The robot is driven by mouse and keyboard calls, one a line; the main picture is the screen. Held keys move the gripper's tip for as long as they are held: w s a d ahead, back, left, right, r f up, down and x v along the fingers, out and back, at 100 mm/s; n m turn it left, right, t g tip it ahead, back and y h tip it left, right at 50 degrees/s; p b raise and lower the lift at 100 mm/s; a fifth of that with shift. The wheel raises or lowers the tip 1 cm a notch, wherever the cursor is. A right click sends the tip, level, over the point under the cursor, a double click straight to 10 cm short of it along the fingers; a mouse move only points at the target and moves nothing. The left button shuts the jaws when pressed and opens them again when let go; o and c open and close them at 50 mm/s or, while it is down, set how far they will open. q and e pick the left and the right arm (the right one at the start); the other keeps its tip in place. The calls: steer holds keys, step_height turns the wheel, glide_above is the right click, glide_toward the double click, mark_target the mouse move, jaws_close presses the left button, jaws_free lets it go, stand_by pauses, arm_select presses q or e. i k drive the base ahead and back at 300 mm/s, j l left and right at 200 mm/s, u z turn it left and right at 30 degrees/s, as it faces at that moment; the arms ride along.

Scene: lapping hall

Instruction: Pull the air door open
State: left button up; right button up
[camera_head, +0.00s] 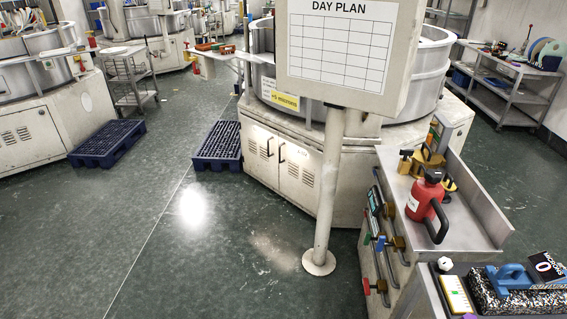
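The lapping machine's cream base has two louvred doors, a left door (256,141) and a right door (298,166). Each has a dark upright handle, the left one (269,147) and the right one (281,153), close together near the seam. Both doors look closed. I see no readable label that tells which is the air door. The white post (328,190) of the day plan board (338,45) stands in front of the base and hides part of its right side. Neither of my grippers is in view.
A blue pallet (218,145) lies left of the doors, and another (106,143) lies farther left. A bench (470,232) with a red can (424,200) and side pipes with coloured valves stands right of the post. The green floor (230,240) in front is clear.

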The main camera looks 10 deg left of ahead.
mark_target(300, 164)
steer(key=i+u, duration=0.3)
steer(key=i, duration=0.5)
steer(key=i+l+u, duration=0.15)
steer(key=i+u, duration=0.15)
steer(key=i, duration=0.55)
